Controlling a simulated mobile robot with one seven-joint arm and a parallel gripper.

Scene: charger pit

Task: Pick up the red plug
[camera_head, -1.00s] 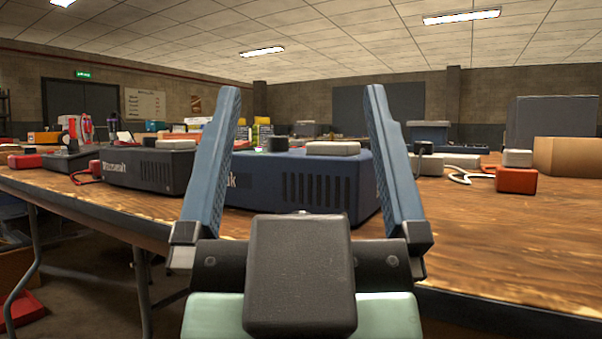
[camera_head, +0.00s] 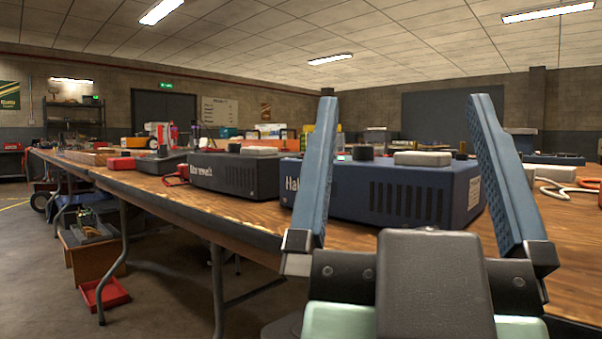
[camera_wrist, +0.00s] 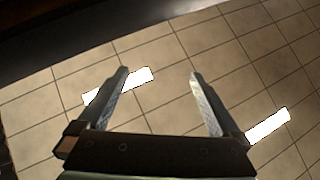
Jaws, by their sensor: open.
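A small red piece with a cable (camera_head: 177,175), which looks like the red plug, lies on the wooden table at the left end of the black charger box (camera_head: 236,174). It is small and its shape is hard to make out. My gripper (camera_head: 404,100) is open and empty, with its two blue fingers pointing up at the right of the head view. It is nearer to me than the table things and well to the right of the red piece. In the wrist view my open gripper (camera_wrist: 158,76) shows only ceiling tiles and lights between its fingers.
A large blue charger box (camera_head: 400,195) stands behind my fingers. A flat red box (camera_head: 121,163) and a dark box (camera_head: 160,166) lie left of the red piece. The table's front edge (camera_head: 215,222) runs before them. A red tray (camera_head: 105,295) is on the floor.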

